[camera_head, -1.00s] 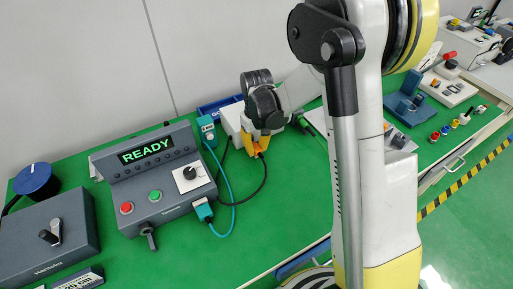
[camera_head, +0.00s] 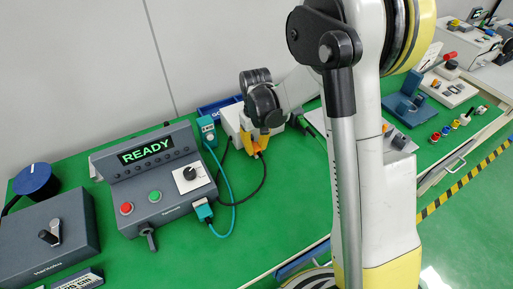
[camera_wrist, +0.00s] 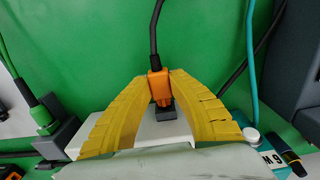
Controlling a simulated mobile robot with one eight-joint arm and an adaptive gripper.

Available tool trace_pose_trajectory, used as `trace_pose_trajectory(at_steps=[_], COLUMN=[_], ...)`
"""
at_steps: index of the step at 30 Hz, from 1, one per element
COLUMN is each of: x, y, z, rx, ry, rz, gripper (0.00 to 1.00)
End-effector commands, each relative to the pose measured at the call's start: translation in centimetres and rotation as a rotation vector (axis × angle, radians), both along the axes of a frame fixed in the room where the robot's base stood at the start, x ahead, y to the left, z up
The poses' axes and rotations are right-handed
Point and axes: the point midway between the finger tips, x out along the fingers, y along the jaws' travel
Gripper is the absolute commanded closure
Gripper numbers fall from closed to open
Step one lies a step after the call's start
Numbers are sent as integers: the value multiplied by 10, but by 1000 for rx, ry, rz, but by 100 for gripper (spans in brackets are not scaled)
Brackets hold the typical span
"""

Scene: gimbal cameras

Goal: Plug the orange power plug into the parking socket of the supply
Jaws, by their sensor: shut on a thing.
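My gripper (camera_wrist: 160,76) is shut on the orange power plug (camera_wrist: 159,90), its two yellow fingers closing on it from both sides in the wrist view. A black cable runs from the plug away from the white box. The plug's other end meets a small dark grey socket block (camera_wrist: 165,113) on the white supply box (camera_wrist: 150,131). I cannot tell whether the plug is fully seated. In the head view the gripper (camera_head: 257,146) is beside the white supply box (camera_head: 230,118), and my wrist hides most of the plug and the socket.
A grey console (camera_head: 160,185) reading READY stands to the left, with a teal cable (camera_head: 233,185) beside it. A green connector (camera_wrist: 40,114) sits in a dark block left of the fingers.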

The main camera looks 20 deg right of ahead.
Motion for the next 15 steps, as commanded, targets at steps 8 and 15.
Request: trace_pose_trajectory(at_steps=[8,15], x=[7,13], y=[1,3], z=[0,0], rx=[0,0], ry=[0,0], rz=[0,0], gripper=[100,100])
